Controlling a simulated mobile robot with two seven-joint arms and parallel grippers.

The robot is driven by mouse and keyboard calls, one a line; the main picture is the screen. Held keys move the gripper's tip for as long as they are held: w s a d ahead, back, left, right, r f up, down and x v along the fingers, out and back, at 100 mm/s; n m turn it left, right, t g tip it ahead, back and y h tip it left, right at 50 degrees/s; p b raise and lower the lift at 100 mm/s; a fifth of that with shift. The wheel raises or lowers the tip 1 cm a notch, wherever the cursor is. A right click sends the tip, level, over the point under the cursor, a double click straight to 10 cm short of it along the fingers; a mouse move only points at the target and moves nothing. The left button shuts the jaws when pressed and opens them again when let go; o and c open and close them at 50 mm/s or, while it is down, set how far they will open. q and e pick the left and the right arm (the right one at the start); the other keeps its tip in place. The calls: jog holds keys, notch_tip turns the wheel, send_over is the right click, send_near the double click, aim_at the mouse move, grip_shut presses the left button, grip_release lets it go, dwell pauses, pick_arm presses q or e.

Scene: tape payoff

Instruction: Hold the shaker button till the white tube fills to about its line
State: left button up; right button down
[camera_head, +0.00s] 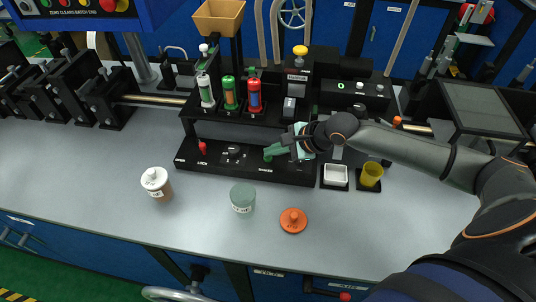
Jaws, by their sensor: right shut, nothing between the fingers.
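The white tube (207,91) stands upright at the left of three tubes in the black rack; its fill line and level are too small to read. My right gripper (279,151) reaches in from the right, shut and empty, low over the right part of the black control base (222,161). A green part shows at its tip, over the base's front label; I cannot tell whether this is the shaker button or a fingertip, nor whether they touch. My left gripper is not in view.
A green tube (230,94) and a red-and-blue tube (254,95) stand beside the white one. A white tray (336,175) and yellow cup (371,175) sit right.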

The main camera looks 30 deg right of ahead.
aim_at(272, 160)
jog(key=shift+r+p, duration=0.85)
jog(key=shift+p, duration=0.4)
jog(key=shift+r+p, duration=0.3)
jog(key=shift+r, duration=1)
notch_tip(272, 160, up, 2)
jog(key=shift+r, duration=0.15)
